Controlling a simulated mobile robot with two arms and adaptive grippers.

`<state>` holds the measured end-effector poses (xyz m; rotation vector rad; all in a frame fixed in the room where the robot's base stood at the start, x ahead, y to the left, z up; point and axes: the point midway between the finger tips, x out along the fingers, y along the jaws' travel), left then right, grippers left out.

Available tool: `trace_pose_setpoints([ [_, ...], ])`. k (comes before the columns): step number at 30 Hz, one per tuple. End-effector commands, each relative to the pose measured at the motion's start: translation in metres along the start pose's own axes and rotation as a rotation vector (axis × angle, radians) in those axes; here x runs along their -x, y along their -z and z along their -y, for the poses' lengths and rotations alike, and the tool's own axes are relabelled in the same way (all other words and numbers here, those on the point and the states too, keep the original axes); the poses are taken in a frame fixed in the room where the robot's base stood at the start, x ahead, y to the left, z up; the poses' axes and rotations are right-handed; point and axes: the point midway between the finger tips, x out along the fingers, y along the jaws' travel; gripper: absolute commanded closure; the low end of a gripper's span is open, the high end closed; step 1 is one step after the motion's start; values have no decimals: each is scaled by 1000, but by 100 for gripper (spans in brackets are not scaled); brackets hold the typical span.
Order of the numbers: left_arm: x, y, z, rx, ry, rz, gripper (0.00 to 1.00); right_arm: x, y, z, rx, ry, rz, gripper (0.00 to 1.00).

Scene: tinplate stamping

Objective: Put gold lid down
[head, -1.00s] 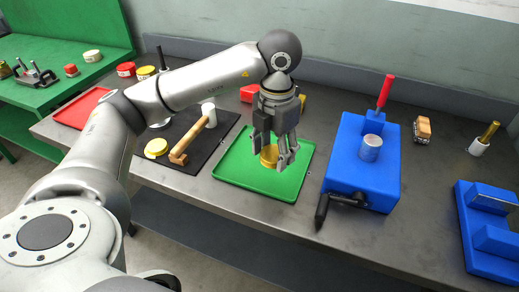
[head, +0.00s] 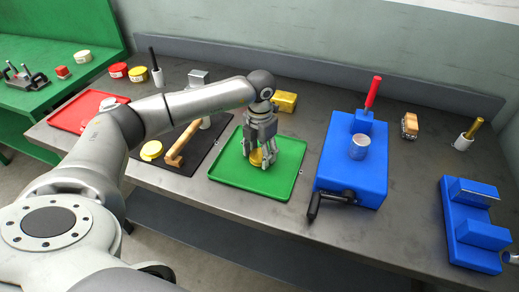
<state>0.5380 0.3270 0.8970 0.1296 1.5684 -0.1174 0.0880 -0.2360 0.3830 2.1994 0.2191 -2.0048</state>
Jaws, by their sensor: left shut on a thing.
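A gold lid (head: 256,158) is between the fingers of my left gripper (head: 264,162) in the head view. The gripper is shut on the lid and points down over the green tray (head: 285,183). The lid is low, close to the tray's surface; whether it touches the tray I cannot tell. The fingers hide part of the lid. My right gripper is not in view.
The black mat (head: 165,172) holds a wooden-handled mallet (head: 182,146). A blue press block (head: 345,175) with a tin and red handle stands right of the tray. The tray's right part is clear.

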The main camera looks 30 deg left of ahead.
Motion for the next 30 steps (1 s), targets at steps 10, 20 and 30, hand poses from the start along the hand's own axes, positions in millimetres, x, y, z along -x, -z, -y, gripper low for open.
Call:
trace_pose_setpoints([
  [10,-5,0,0,0,0,0,64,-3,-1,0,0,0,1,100],
  [20,-4,0,0,0,0,0,24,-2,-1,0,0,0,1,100],
  [30,4,-1,0,0,0,3,24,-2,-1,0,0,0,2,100],
])
